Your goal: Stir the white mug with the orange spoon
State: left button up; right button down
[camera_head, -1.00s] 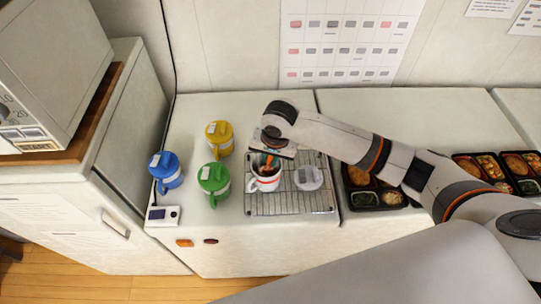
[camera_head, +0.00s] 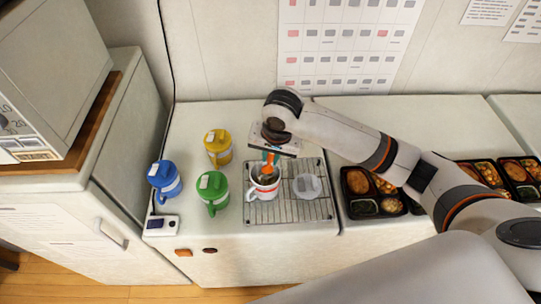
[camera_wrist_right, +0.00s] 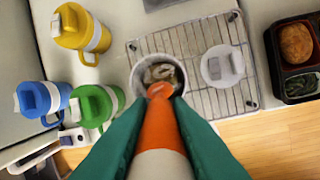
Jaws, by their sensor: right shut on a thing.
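The white mug (camera_head: 262,186) stands on a wire rack (camera_head: 291,212), with a reddish band on its side and dark contents inside. The orange spoon (camera_head: 270,160) hangs down from my right gripper (camera_head: 269,157) into the mug's opening. In the right wrist view the orange spoon (camera_wrist_right: 159,122) lies between the two green fingers, and its lower end is in the white mug (camera_wrist_right: 158,73) among the contents. My right gripper is shut on the spoon, above the mug. The spoon's tip is hidden inside the mug. My left gripper is not in view.
Yellow (camera_head: 218,148), green (camera_head: 212,191) and blue (camera_head: 164,180) lidded mugs stand left of the rack. A clear lid-like piece (camera_head: 307,186) lies on the rack, right of the mug. Black bento trays (camera_head: 358,206) sit to the right. A small white device (camera_head: 161,225) is at the front left.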

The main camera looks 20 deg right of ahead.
dwell(0.3)
jog(key=shift+w+v, duration=0.25)
jog(key=shift+v, duration=0.95)
jog(key=shift+w+v, duration=0.25)
jog(key=shift+v, duration=0.95)
jog(key=shift+r, duration=0.1)
